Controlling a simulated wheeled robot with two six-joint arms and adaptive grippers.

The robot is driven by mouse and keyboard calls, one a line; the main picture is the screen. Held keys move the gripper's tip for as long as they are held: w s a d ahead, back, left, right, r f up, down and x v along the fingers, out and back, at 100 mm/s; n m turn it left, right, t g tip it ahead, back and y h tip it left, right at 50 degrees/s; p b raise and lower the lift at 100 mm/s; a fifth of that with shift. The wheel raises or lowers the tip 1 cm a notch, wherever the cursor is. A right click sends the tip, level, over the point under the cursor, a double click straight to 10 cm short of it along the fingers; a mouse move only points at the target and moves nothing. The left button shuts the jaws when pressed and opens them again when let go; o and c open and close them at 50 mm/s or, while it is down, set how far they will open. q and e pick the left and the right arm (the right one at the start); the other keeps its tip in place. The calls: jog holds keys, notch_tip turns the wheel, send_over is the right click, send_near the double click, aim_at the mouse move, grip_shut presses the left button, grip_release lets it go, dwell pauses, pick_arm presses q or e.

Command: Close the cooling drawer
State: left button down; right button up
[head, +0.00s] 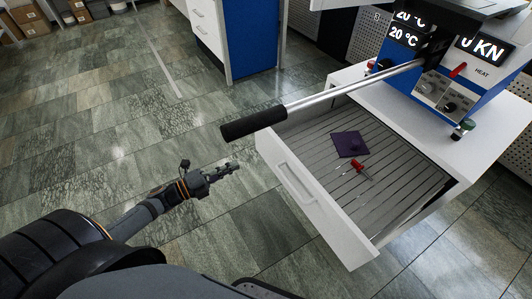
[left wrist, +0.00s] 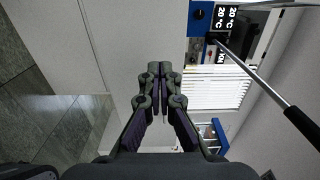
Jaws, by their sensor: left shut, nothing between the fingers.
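The cooling drawer (head: 327,232) is pulled out from the white cabinet below the press in the head view. Its white front has a bar handle (head: 297,184), and its floor is grey and ribbed. My left gripper (head: 232,167) is shut and empty, to the left of the drawer front and apart from it, fingers pointing toward it. In the left wrist view the shut fingers (left wrist: 158,70) point at a pale surface; I cannot tell how far off it is. My right gripper is not in view.
A purple square (head: 349,144) and a red-handled tool (head: 360,168) lie in the drawer. The press's long lever with a black grip (head: 253,122) reaches out above the drawer's far side. A blue and white cabinet (head: 250,40) stands behind.

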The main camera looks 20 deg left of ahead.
aim_at(272, 147)
pick_arm(q)
jog(key=b+x, duration=0.1)
jog(key=x, duration=1)
jog(key=shift+w+d, duration=0.1)
jog(key=shift+w, duration=0.15)
jog(key=shift+w+d, duration=0.35)
jog(key=shift+w, duration=0.05)
jog(key=shift+f, duration=0.1)
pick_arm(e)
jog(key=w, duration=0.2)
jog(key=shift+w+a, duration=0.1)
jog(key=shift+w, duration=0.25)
